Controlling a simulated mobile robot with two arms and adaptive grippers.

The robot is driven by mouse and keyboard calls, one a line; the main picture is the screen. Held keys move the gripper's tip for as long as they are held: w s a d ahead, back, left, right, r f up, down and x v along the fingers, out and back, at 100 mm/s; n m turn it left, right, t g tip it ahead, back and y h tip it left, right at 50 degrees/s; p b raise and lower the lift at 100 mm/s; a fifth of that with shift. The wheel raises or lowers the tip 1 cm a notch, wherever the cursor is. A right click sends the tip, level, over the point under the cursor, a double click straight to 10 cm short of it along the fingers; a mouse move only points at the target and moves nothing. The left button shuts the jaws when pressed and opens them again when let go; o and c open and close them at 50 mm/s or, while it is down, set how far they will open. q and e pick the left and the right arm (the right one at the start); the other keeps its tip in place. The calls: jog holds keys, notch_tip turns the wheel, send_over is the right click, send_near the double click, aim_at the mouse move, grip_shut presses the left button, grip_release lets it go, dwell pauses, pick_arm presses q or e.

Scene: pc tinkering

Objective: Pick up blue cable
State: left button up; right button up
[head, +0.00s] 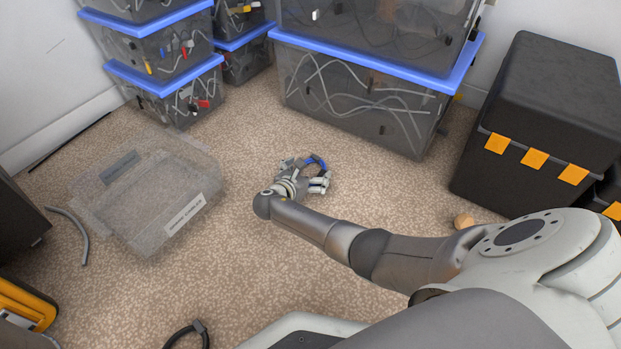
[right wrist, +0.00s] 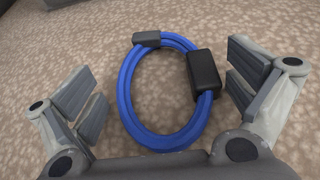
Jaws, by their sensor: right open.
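The blue cable (right wrist: 133,112) is a coiled loop with two dark connector blocks, lying on the carpet. In the right wrist view it sits between the spread fingers of my right gripper (right wrist: 168,92), with a gap on each side. In the head view the cable (head: 319,160) shows as a small blue arc at the right gripper (head: 318,172), partly hidden by it. The right gripper is open and empty, pointing down at the cable. My left gripper is not in view.
An empty clear bin (head: 150,205) stands left of the gripper. Stacked clear bins with blue lids (head: 350,105) stand behind. A black case with orange latches (head: 525,125) is at the right. A black cable (head: 188,333) and a grey cable (head: 77,232) lie on the carpet.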

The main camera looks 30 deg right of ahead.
jog(key=shift+w+d, duration=0.1)
jog(key=shift+d, duration=0.05)
jog(key=c, duration=0.9)
jog(key=shift+c, duration=0.4)
jog(key=shift+r, duration=0.1)
